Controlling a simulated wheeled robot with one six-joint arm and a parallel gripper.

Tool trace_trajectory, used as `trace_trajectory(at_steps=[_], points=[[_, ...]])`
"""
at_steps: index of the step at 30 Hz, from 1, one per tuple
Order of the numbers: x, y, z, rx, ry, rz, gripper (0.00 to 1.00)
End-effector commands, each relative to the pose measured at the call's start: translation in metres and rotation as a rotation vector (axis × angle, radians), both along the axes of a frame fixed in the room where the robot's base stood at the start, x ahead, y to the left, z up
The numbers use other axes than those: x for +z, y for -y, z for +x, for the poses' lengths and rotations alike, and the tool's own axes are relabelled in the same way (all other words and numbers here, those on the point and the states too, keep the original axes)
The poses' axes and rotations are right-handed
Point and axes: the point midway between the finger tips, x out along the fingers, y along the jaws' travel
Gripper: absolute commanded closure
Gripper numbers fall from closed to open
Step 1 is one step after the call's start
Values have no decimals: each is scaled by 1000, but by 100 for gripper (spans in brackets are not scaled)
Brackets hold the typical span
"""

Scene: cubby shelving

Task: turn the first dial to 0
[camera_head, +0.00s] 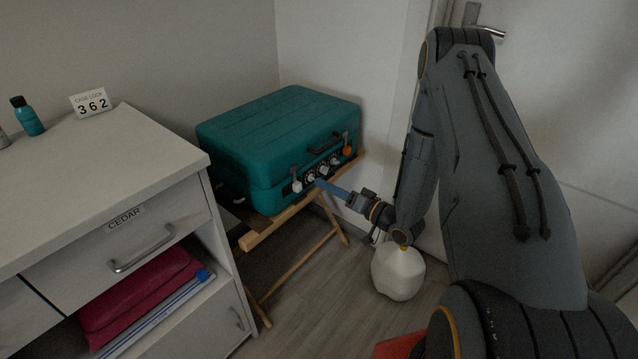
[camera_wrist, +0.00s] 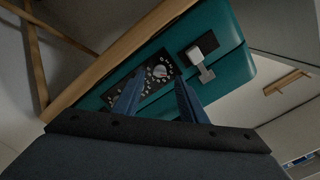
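A teal case (camera_head: 285,125) lies closed on a folding wooden stand. Its front carries a row of dials on a black panel between a white latch (camera_head: 297,186) and an orange latch (camera_head: 347,150). The dial beside the white latch (camera_head: 310,177) also shows in the wrist view (camera_wrist: 160,71), with white marks around it too small to read. My gripper (camera_head: 319,183) has blue fingers pointing at the panel. In the wrist view the fingers (camera_wrist: 157,98) are apart with nothing between their tips, and that dial shows just beyond them. The left finger partly hides the panel.
A card reading "CASE LOCK 362" (camera_head: 89,104) and a teal bottle (camera_head: 27,116) stand on the white cabinet (camera_head: 130,150) at left. The wooden stand (camera_head: 290,212) runs under the case.

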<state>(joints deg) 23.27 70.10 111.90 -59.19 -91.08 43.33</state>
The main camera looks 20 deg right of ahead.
Motion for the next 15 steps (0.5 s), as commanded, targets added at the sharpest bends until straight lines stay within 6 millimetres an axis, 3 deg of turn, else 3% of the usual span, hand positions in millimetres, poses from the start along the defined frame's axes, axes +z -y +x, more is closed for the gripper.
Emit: trace_trajectory(at_steps=[6,15], points=[[0,-17,23,1,2,-1,62],[0,-23,32,-1,-1,-1,62]])
